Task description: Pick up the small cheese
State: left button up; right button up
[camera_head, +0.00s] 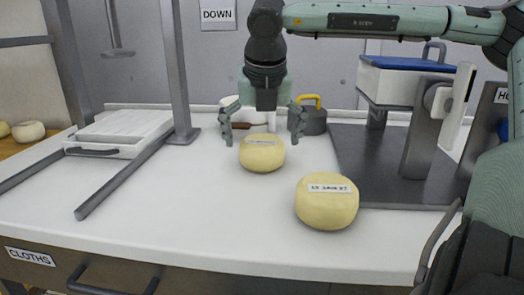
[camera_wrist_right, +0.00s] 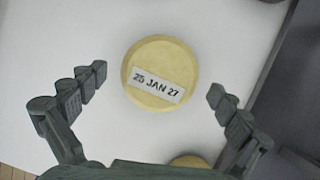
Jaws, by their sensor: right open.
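A small round pale-yellow cheese (camera_head: 262,156) with a date label on top sits on the white counter near the middle of the head view. In the right wrist view the same cheese (camera_wrist_right: 150,98) shows from above, its label reading 25 JAN 27. My right gripper (camera_head: 262,138) points down above it, fingers spread wide to either side. In the wrist view the open fingers (camera_wrist_right: 158,82) flank the cheese without visible contact. A second, larger-looking cheese (camera_head: 326,210) with a label sits nearer and to the right; only its edge (camera_wrist_right: 190,162) shows in the wrist view. My left gripper is not in view.
A grey press-like stand (camera_head: 385,150) with a blue-topped white box (camera_head: 405,75) stands at right. A white slatted tray (camera_head: 115,130) lies at left. The counter's front left is clear.

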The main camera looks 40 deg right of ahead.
jog(key=shift+x, duration=1.1)
jog(key=c, duration=1.4)
jog(key=shift+c, duration=0.8)
jog(key=shift+r, duration=0.15)
